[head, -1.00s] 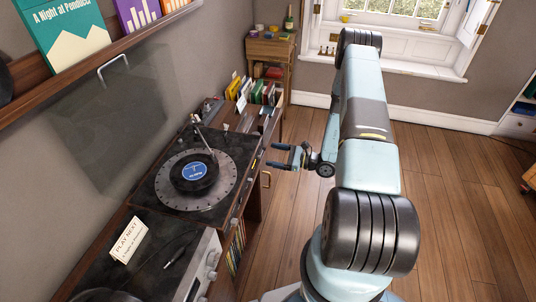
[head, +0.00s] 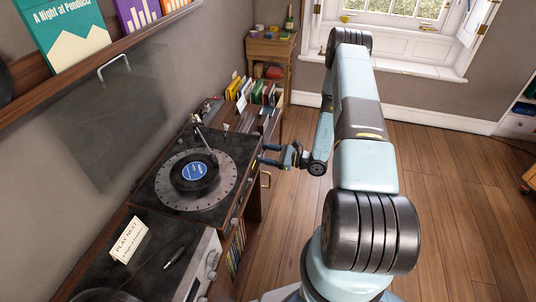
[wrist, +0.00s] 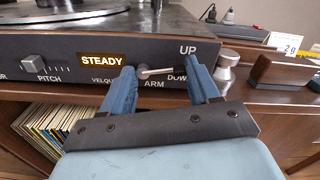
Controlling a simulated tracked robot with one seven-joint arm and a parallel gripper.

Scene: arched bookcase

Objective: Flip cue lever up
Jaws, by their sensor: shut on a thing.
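The cue lever (wrist: 160,71) is a short metal rod on the turntable's dark front panel, in the wrist view. It lies nearly level, pointing right from its pivot, between the printed words UP and DOWN and above ARM. In the head view my gripper (head: 266,155) is at the front edge of the turntable (head: 150,202), where the lever itself is too small to make out. A black record with a blue label (head: 194,172) lies on the platter.
A lit STEADY display (wrist: 101,60) and a pitch slider (wrist: 32,62) are left of the lever. A metal knob (wrist: 226,66) stands close to the right finger. Records (wrist: 55,127) fill the shelf below. The wooden floor (head: 440,190) is open on the right.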

